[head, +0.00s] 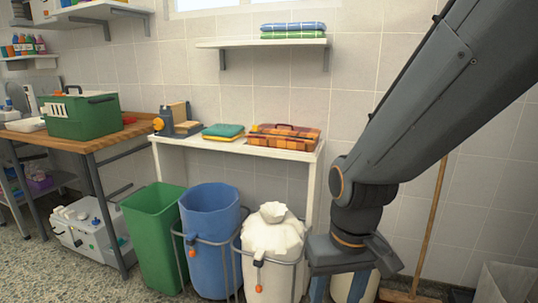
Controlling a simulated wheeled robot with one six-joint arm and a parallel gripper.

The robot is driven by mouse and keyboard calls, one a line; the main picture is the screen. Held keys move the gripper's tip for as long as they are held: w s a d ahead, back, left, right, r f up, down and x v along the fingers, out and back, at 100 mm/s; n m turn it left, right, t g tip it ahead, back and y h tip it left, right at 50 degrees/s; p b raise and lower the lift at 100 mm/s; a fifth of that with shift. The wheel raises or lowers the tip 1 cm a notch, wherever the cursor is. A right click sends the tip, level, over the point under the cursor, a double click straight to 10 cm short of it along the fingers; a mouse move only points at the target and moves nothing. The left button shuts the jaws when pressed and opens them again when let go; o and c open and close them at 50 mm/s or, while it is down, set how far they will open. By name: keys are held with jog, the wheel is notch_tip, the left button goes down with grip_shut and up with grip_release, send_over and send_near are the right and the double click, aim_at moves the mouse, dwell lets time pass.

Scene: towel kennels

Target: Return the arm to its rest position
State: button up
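My arm comes in from the top right and bends down at its wrist. My gripper (340,290) hangs at the lower middle-right, pointing down, in front of the right end of the white shelf table. Its two fingers stand apart, so it looks open. A pale round container shows between and behind the fingers; it seems to stand on the floor, not in the grip. The fingertips are at the bottom edge of the picture and not fully seen.
A green bin (154,240), a blue bin (210,235) and a white bagged bin (272,255) stand left of my gripper. The white table (305,155) holds folded towels. A wooden bench (85,144) bears a green carrier (80,118). A broom handle (433,215) leans at right.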

jog(key=s+d+r+m+p, duration=0.1)
jog(key=s+d+r+p, duration=0.1)
jog(key=d+r+p, duration=0.5)
jog(key=shift+r+m+h+p, duration=0.3)
jog(key=shift+r+m+p, duration=0.15)
jog(key=shift+p, duration=0.5)
dwell(2.9)
